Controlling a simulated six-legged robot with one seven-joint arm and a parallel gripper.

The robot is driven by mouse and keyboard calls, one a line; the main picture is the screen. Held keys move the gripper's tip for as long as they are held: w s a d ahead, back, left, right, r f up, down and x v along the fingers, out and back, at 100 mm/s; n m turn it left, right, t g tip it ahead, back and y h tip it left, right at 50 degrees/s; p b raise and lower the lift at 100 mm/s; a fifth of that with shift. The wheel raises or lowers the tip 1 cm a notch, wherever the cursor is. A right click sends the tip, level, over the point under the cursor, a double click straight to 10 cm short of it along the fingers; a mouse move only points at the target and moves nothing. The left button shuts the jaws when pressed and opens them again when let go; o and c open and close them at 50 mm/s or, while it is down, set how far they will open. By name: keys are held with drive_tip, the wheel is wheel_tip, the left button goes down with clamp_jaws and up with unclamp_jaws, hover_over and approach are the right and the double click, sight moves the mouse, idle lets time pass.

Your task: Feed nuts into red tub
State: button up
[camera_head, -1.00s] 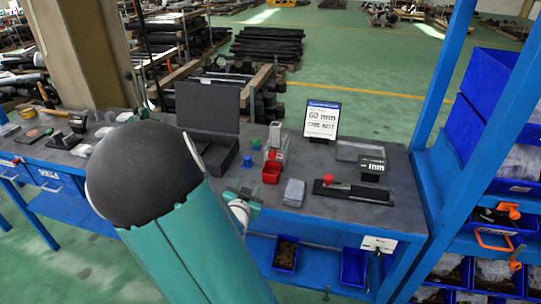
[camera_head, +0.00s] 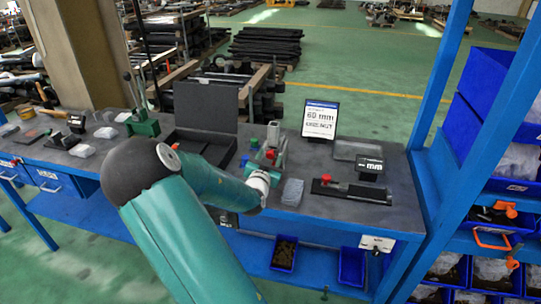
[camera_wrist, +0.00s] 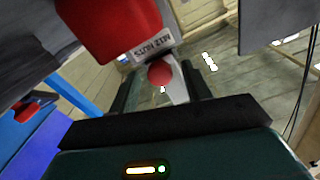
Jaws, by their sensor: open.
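The nut dispenser (camera_head: 273,133) is a grey upright unit on the bench, with red low on it. In the wrist view its label (camera_wrist: 151,46) reads M12 NUTS and appears upside down. A red ball knob (camera_wrist: 160,74) on a pale grey part lies ahead, between my fingers as seen. The red tub (camera_wrist: 105,28) fills the upper left of the wrist view; in the head view my wrist hides most or all of it. My gripper (camera_wrist: 158,90) is open at the dispenser's front, its two dark fingers apart. I cannot tell whether it touches the knob.
A small blue cup (camera_head: 245,160) and an open black case (camera_head: 207,142) stand left of the dispenser. A clear box (camera_head: 292,192), a black fixture with a red knob (camera_head: 345,188) and a 60 mm sign (camera_head: 320,120) are to the right. Blue shelf posts (camera_head: 440,80) rise at the right.

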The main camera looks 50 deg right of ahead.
drive_tip(key=shift+x, duration=1)
clamp_jaws()
drive_tip(key=shift+v, duration=2.35)
unclamp_jaws()
drive_tip(key=shift+s+a, duration=0.1)
drive_tip(key=shift+a, duration=0.05)
